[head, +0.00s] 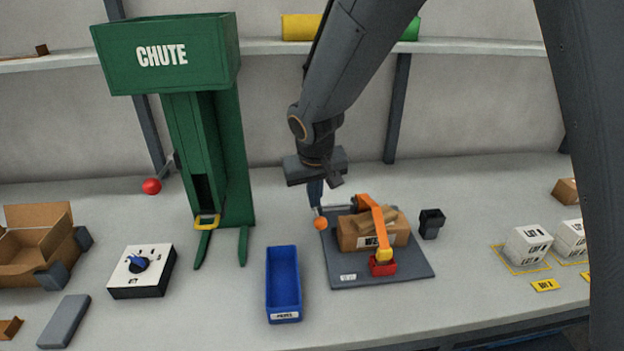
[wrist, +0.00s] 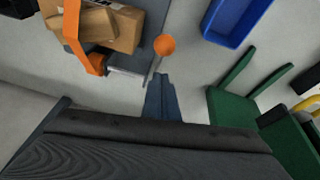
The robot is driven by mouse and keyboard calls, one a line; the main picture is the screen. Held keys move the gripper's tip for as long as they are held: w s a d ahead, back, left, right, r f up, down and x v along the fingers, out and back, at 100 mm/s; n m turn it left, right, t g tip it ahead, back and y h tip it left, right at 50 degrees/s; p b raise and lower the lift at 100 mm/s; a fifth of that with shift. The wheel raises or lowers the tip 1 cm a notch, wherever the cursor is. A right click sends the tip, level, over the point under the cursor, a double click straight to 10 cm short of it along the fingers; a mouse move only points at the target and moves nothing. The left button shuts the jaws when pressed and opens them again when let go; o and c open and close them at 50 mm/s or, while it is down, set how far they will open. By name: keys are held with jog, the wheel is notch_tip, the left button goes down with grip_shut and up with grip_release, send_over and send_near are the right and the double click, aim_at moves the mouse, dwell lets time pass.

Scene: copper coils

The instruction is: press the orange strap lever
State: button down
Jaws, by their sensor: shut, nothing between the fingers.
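The strap lever is a thin grey rod with an orange ball knob (head: 320,223) at the left edge of a dark grey base plate (head: 352,283). The knob also shows in the wrist view (wrist: 165,45). My gripper (head: 316,204) is shut and empty, pointing down close by the lever. In the wrist view my gripper's fingertips (wrist: 160,80) are just below the knob, beside the rod; I cannot tell whether they touch it. An orange strap arm (head: 378,222) crosses a cardboard box (head: 355,234) on the plate and ends at a red block (head: 383,266).
A blue bin (head: 283,284) stands left of the plate. The green chute (head: 205,130) with two prongs rises behind it. A dark cup-like holder (head: 431,223) stands right of the plate.

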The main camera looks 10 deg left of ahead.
aim_at(318, 225)
jog(key=shift+s+d+f, duration=0.2)
jog(key=shift+s+f, duration=0.05)
jog(key=shift+s, duration=0.2)
jog(key=shift+s+d+f, duration=0.2)
jog(key=shift+s+f, duration=0.05)
jog(key=shift+s, duration=0.15)
jog(key=shift+f, duration=0.1)
